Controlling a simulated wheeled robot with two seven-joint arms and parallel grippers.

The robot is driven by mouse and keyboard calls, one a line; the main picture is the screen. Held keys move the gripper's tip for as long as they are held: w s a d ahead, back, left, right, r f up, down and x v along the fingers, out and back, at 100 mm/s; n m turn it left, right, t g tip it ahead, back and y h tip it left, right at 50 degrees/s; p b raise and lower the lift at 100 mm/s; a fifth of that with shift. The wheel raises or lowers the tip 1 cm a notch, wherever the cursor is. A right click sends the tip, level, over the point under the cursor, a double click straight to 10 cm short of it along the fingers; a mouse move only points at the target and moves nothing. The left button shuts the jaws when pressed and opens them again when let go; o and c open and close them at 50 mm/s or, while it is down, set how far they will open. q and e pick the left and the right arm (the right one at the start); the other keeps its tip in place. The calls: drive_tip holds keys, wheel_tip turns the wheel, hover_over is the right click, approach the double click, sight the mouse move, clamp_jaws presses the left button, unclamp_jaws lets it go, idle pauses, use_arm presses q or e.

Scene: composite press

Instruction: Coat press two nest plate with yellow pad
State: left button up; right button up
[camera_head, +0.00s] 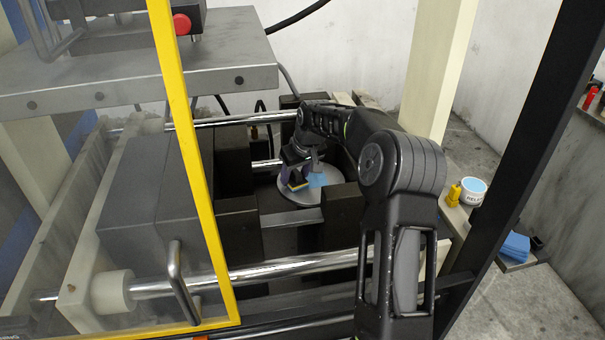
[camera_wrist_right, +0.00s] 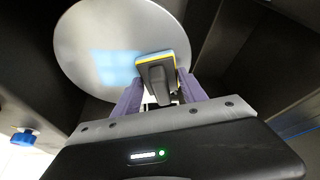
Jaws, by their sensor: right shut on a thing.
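The nest plate (camera_head: 327,175) is a round silver disc inside the press, partly hidden by my right arm in the head view. It fills the upper left of the wrist view (camera_wrist_right: 80,42). A light blue patch shows on its surface. My right gripper (camera_head: 290,175) has purple fingers (camera_wrist_right: 158,100) shut on the black handle of the yellow pad (camera_head: 298,185). The pad (camera_wrist_right: 165,56) has a yellow band and a thin blue edge. It is at the plate's face beside the blue patch; I cannot tell whether it touches. My left gripper is not in view.
Dark blocks (camera_head: 235,220) and steel tie bars (camera_head: 270,272) surround the plate closely. A yellow frame (camera_head: 187,150) stands at left, a black post (camera_head: 535,130) at right. A white tub (camera_head: 473,196) with blue content, a yellow bottle (camera_head: 454,194) and blue cloths (camera_head: 514,247) are at right.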

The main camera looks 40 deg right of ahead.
sight(316, 178)
drive_tip(key=shift+a, duration=0.15)
drive_tip(key=shift+w, duration=0.2)
drive_tip(key=shift+d, duration=0.2)
drive_tip(key=shift+s+d+f, duration=0.1)
drive_tip(key=shift+s+d, duration=0.35)
drive_tip(key=shift+d, duration=0.25)
drive_tip(key=shift+s+d+f, duration=0.1)
drive_tip(key=shift+s+d, duration=0.35)
drive_tip(key=shift+d, duration=0.2)
drive_tip(key=shift+s+d+r, duration=0.1)
drive_tip(key=shift+s+d, duration=0.35)
drive_tip(key=shift+d, duration=0.3)
drive_tip(key=shift+s+d, duration=0.4)
drive_tip(key=shift+d, duration=0.35)
drive_tip(key=shift+s+d+r+p, duration=0.1)
drive_tip(key=shift+s+d+p, duration=0.1)
drive_tip(key=shift+s+d, duration=0.4)
drive_tip(key=shift+s+d+r+p, duration=0.1)
drive_tip(key=shift+s+d+p, duration=0.1)
drive_tip(key=shift+d, duration=0.7)
